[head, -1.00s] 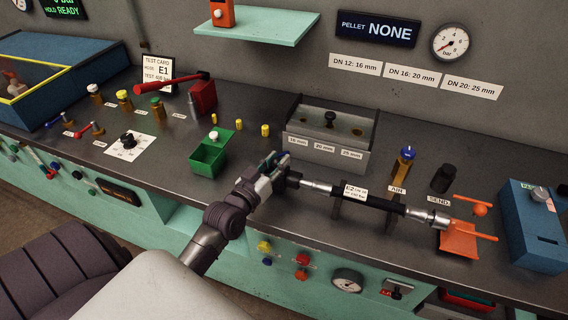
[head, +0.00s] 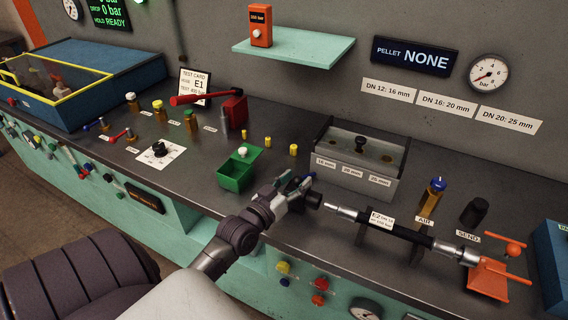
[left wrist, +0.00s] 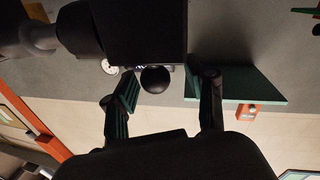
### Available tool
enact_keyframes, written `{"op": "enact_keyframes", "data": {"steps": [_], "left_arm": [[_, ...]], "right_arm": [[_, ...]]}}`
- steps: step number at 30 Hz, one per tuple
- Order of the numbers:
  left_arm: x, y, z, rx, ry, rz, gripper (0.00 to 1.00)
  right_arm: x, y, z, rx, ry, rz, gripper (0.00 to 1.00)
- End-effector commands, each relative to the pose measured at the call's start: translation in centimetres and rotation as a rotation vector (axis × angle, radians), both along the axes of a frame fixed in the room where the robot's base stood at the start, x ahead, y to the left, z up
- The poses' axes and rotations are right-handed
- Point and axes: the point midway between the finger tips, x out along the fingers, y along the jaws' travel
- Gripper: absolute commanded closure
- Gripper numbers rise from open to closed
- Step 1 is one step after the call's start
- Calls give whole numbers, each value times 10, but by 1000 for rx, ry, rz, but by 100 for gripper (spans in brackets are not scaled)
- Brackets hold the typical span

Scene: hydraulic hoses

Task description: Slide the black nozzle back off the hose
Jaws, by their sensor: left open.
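The black nozzle (head: 313,199) is at the left end of the hose (head: 408,233), in line with its silver end fitting (head: 342,212). A sliver of space seems to show between nozzle and fitting; I cannot tell whether they are fully apart. My left gripper (head: 299,186) is open at the nozzle, its fingers beside it. In the left wrist view, a rounded black part (left wrist: 155,79), likely the nozzle, shows between the two spread fingers (left wrist: 165,97); contact is unclear. My right gripper is not in view.
The hose rests on dark supports, its right end at an orange clamp (head: 487,280). A grey pellet box (head: 345,180) stands behind the nozzle and a green box (head: 237,176) stands to the left. A blue-topped bottle (head: 431,200) and black cylinder (head: 473,212) stand behind the hose.

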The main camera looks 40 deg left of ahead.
Motion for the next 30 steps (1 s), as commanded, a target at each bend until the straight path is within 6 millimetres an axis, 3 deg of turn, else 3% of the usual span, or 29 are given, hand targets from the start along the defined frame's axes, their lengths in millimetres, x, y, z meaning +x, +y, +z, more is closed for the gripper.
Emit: {"op": "enact_keyframes", "data": {"steps": [15,21,30], "left_arm": [[-99,-2,-2,2,5,1,45],[-113,-3,0,1,1,2,45],[-114,-3,0,0,0,2,45]], "right_arm": [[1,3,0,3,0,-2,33],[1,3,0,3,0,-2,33],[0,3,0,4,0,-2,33]]}}
